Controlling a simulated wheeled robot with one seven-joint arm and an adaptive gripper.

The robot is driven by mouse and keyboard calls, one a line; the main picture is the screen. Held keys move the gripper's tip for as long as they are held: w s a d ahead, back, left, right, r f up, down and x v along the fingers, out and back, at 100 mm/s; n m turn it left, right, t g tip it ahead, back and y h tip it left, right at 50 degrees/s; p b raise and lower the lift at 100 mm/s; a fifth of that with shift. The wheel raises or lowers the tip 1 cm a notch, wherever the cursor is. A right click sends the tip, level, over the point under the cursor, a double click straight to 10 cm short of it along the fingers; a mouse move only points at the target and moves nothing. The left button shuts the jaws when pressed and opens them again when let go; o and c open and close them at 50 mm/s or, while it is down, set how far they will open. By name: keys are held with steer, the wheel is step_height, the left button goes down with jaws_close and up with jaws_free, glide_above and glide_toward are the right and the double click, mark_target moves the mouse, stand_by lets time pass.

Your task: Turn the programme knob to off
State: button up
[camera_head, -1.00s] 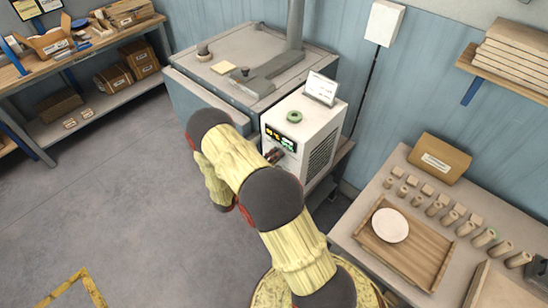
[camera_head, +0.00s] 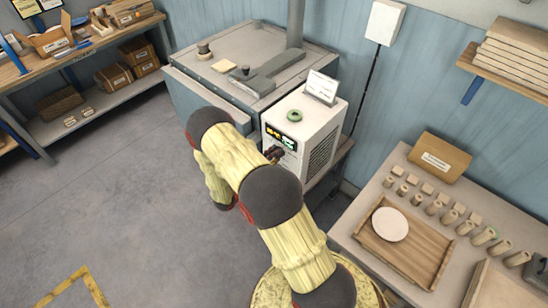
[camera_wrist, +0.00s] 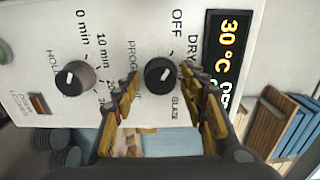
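I cannot tell firmly which label the mark points at. My gripper (camera_wrist: 160,79) has one finger on each side of this knob, with small gaps showing, so it looks open around it.
A second dark knob, the hold knob (camera_wrist: 73,78), with minute labels, sits left of the programme knob. A lit display (camera_wrist: 230,55) reads 30 °C. A table with a wooden tray (camera_head: 436,257) stands at right.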

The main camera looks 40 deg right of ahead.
steer(key=shift+o, duration=0.6)
steer(key=s+a, duration=0.1)
steer(key=a, duration=1.1)
